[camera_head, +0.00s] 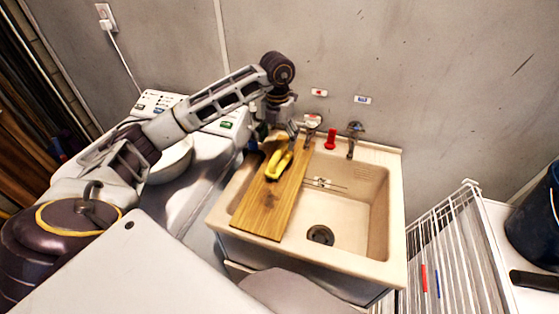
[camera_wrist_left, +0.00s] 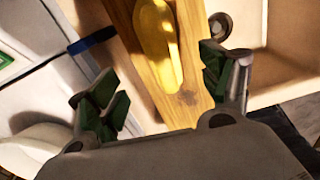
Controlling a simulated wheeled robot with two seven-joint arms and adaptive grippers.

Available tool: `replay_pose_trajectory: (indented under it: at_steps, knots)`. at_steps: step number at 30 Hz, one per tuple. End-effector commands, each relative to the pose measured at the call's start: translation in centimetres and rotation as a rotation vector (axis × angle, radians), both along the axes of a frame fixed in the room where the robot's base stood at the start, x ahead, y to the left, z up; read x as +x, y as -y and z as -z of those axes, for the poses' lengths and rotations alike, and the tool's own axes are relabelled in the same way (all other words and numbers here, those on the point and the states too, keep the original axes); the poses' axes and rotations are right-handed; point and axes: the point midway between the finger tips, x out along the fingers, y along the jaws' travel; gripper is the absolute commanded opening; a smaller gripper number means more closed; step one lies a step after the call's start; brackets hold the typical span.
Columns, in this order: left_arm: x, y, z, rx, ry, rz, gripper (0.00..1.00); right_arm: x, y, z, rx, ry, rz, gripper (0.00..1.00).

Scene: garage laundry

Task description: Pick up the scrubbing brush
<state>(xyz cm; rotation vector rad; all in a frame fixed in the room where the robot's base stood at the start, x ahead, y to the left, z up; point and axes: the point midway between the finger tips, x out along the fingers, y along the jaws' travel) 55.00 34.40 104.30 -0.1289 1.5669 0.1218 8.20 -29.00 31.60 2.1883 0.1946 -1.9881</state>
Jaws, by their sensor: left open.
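A glossy yellow object (camera_head: 279,164) lies on the wooden board (camera_head: 262,211) over the left part of the sink. It may be the scrubbing brush, but I see no bristles. It also shows at the top centre of the left wrist view (camera_wrist_left: 160,42), on the board. My left gripper (camera_head: 276,137) is at the board's far end, at the yellow object's far end. In the left wrist view its green-padded fingers (camera_wrist_left: 158,78) are spread apart with nothing between the pads; the yellow object lies beyond them. Whether they touch it is unclear. My right gripper is not in view.
The beige sink (camera_head: 305,257) has an open basin right of the board. Taps (camera_head: 355,130) and a red item (camera_head: 330,139) stand along its back edge. A white machine with a white bowl (camera_head: 172,160) is left. A wire rack (camera_head: 445,250) is right.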

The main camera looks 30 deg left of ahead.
Motion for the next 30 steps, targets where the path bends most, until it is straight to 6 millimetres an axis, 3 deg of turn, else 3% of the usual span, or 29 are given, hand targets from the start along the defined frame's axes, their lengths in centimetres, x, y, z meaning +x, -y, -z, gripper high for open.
replay_pose_trajectory:
  at_steps: [12, 30]
  knots:
    - [0.0, 0.0, 4.5, 0.001, -0.001, 0.001, 0.79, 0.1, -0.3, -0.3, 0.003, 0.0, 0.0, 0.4]
    - [0.1, 0.2, 5.7, -0.001, -0.002, 0.001, 0.79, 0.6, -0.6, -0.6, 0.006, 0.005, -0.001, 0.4]
